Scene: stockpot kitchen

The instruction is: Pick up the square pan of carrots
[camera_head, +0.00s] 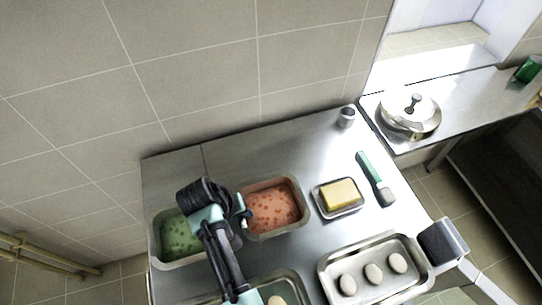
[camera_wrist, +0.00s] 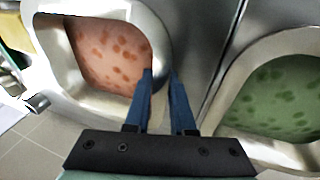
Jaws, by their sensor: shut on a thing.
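The square pan of carrots (camera_head: 295,187) is a metal pan filled with orange-red contents with darker round spots. It sits on the steel table, and in the wrist view (camera_wrist: 160,62) it lies at upper left. My gripper (camera_head: 244,213) is at the pan's left wall. In the wrist view my gripper (camera_wrist: 161,78) has one blue finger on the carrot side and the other outside, shut on the pan's near rim. The pan looks level; I cannot tell whether it is clear of the table.
A pan with green contents (camera_head: 157,253) stands close on the left. A butter dish (camera_head: 355,209) is to the right, with a green-handled utensil (camera_head: 370,170) beyond it. A tray of several egg-shaped items (camera_head: 327,270) is in front. A small metal cup (camera_head: 346,117) stands at the back.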

